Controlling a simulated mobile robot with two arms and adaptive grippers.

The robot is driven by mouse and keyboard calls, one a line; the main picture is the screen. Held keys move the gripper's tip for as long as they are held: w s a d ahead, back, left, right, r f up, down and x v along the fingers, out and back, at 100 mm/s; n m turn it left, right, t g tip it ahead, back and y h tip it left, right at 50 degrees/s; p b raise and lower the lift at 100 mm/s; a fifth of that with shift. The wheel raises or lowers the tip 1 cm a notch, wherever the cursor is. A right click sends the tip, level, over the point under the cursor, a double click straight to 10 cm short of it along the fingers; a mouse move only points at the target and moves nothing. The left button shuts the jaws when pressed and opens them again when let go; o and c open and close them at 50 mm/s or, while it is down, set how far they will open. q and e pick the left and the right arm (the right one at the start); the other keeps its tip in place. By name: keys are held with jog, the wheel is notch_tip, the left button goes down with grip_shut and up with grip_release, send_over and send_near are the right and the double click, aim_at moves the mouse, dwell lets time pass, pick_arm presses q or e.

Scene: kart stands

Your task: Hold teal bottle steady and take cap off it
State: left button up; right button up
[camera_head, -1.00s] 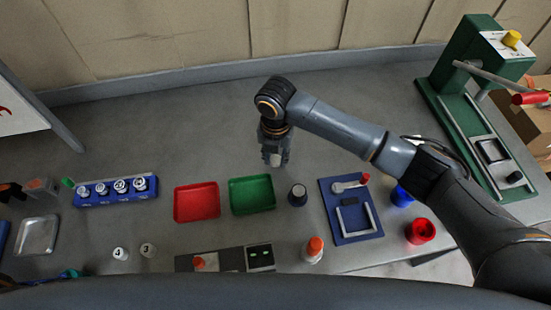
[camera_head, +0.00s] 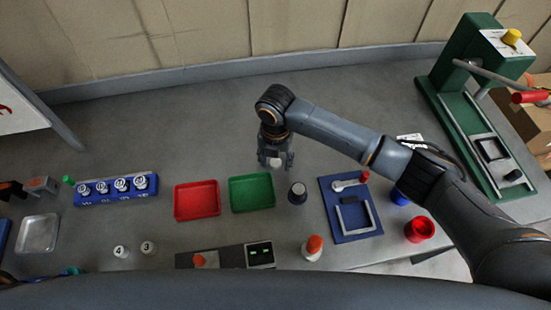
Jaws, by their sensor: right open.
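I cannot pick out a teal bottle with certainty. A small teal piece (camera_head: 72,271) shows at the bottom left, mostly hidden behind my dark body edge. A white bottle with an orange cap (camera_head: 313,247) stands upright at the front of the bench. My left gripper is not in view.
A red tray (camera_head: 197,216) and a green tray (camera_head: 251,208) lie mid-bench. A dark round container (camera_head: 297,193) stands beside the green tray. A blue fixture (camera_head: 350,237), red cup (camera_head: 419,229) and green press (camera_head: 452,95) are right; a blue rack (camera_head: 116,200) is left.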

aim_at(276, 164)
notch_tip(276, 164, up, 12)
jog(key=b, duration=0.2)
jog(key=shift+r, duration=0.15)
jog(key=shift+s, duration=0.1)
